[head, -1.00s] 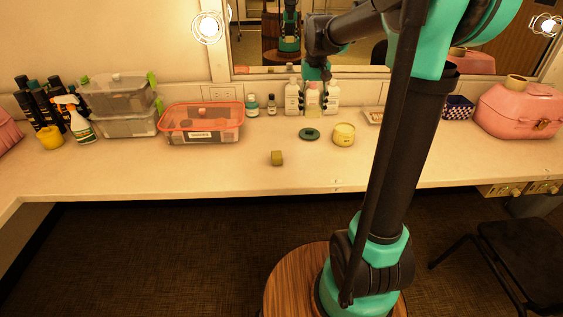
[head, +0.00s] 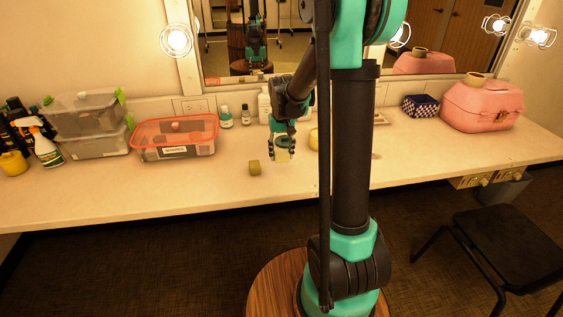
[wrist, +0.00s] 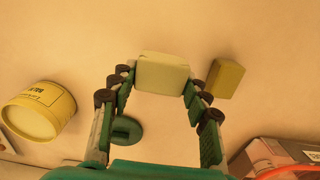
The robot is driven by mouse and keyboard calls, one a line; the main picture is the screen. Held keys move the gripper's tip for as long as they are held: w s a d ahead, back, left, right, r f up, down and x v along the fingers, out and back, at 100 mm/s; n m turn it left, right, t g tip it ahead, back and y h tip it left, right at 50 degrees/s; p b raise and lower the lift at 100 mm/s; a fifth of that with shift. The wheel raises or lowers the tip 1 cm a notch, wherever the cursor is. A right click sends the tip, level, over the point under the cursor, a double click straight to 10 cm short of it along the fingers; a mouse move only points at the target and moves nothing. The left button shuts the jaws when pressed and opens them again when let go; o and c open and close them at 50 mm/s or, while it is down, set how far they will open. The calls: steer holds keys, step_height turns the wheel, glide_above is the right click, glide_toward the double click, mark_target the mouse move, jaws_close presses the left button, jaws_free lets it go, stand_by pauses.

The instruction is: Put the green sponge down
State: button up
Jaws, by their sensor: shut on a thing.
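My gripper (head: 282,150) is shut on a pale yellow-green block, the green sponge (wrist: 162,72), held between its fingertips. In the head view the sponge (head: 283,156) hangs at the fingertips over the counter (head: 110,197). I cannot tell whether it touches the counter. An olive block (head: 254,168) lies on the counter to the left of my gripper; in the wrist view this block (wrist: 225,78) is just right of the sponge, apart from it.
A dark green disc (wrist: 127,130) and a yellow tub (wrist: 40,110) lie near my gripper. A red-rimmed container (head: 175,137), grey boxes and bottles stand to the left. A pink case (head: 482,106) is at the right. The counter's front strip is clear.

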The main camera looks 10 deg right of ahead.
mark_target(282, 161)
steer(key=shift+f, duration=2.05)
steer(key=shift+f, duration=0.1)
steer(key=o, duration=1.3)
